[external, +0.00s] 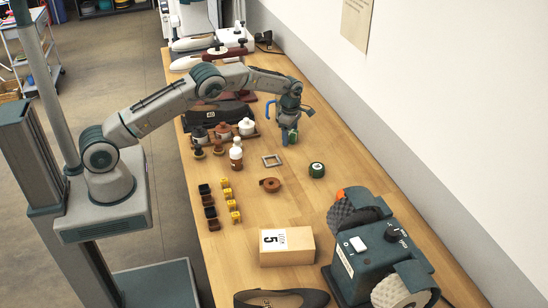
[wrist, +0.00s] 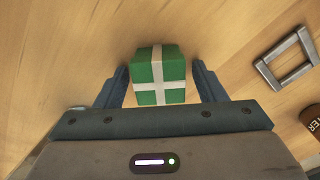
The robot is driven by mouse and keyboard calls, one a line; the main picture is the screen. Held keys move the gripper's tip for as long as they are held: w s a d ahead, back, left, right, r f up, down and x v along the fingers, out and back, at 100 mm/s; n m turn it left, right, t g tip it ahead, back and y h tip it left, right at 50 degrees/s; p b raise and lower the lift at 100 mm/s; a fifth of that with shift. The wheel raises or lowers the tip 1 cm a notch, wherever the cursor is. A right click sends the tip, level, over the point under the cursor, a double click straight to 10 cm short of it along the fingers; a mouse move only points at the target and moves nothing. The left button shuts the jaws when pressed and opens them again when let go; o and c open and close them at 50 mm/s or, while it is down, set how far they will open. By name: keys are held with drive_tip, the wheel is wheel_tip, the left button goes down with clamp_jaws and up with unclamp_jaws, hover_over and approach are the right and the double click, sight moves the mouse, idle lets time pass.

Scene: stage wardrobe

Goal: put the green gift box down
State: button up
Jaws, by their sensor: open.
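The green gift box (wrist: 173,73) with white ribbon bands shows in the wrist view, on the wooden table top. My gripper (wrist: 160,68) is open, with one dark finger to the left of the box and one to the right. A gap shows between the box and each finger. In the external view my gripper (external: 288,134) points down low over the table, and I cannot make out the box there behind the fingers.
A grey square buckle (external: 272,160) lies close by; it also shows in the wrist view (wrist: 285,57). The wall runs along the right.

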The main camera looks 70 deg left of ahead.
sight(290, 132)
drive_tip(key=s+d+r+m+t+b, duration=0.1)
drive_tip(key=s+d+r+m, duration=0.2)
drive_tip(key=r, duration=0.9)
drive_tip(key=s+d+r+m+b, duration=0.1)
drive_tip(key=s+r+m, duration=0.3)
drive_tip(key=r, duration=0.7)
drive_tip(key=s+d+r+m+t, duration=0.1)
drive_tip(key=s+d+r+m, duration=0.2)
drive_tip(key=s, duration=0.5)
drive_tip(key=s+d+r+m, duration=0.1)
drive_tip(key=s+d+m, duration=0.35)
drive_tip(key=s, duration=0.35)
drive_tip(key=s+d+r+m+t, duration=0.1)
drive_tip(key=s+d+r+m, duration=0.2)
drive_tip(key=s+m, duration=0.3)
drive_tip(key=s+d+f+m, duration=0.1)
drive_tip(key=s+f+m, duration=0.1)
drive_tip(key=s, duration=0.5)
drive_tip(key=s+d+f+m, duration=0.1)
drive_tip(key=s+f+m, duration=0.2)
drive_tip(key=s, duration=0.4)
drive_tip(key=shift+s+d+f+m+t, duration=0.3)
drive_tip(key=shift+s+m, duration=0.1)
drive_tip(key=shift+m, duration=0.35)
